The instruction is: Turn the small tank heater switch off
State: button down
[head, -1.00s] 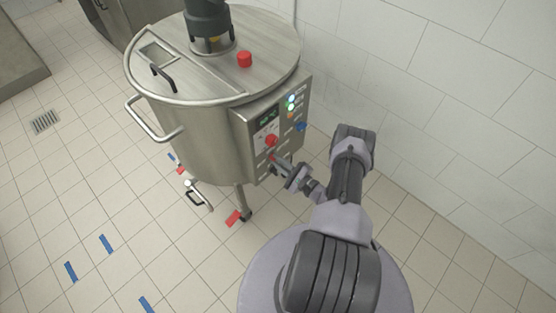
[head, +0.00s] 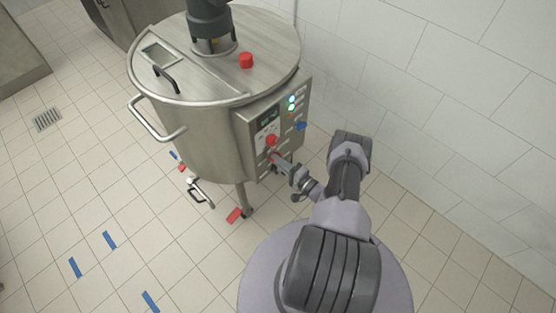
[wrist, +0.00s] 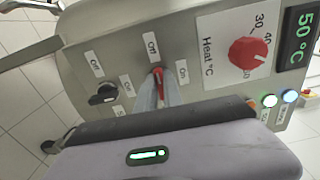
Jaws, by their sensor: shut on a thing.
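The tank (head: 195,130) is a steel vessel on legs with a control panel (head: 263,175) on its right side. In the wrist view the panel (wrist: 215,85) looks turned, with a small red switch (wrist: 157,73) between an "Off" label (wrist: 152,47) and an "On" label (wrist: 182,72). My gripper (wrist: 160,92) is shut on this red switch, and its fingers cover the lower part. In the head view my gripper (head: 277,158) reaches the panel just below the red dial (head: 271,140). I cannot tell exactly which label the switch points at.
A black switch (wrist: 103,93) with its own Off and On labels sits left of my fingers. The red "Heat °C" dial (wrist: 248,53) and a display (wrist: 299,35) reading 50 °C are at the right. Green (wrist: 269,100) and bluish-white (wrist: 289,95) lamps are lit. A white wall (head: 440,110) stands right.

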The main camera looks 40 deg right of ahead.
dwell(0.4)
jog(key=c, duration=1.5)
grip_release()
jog(key=shift+s, duration=0.1)
jog(key=s+p, duration=0.1)
jog(key=s, duration=0.4)
jog(key=s+d+p, duration=0.1)
jog(key=s, duration=0.5)
jog(key=s+p, duration=0.1)
jog(key=s, duration=0.5)
jog(key=shift+s+d, duration=0.15)
jog(key=shift+d, duration=0.05)
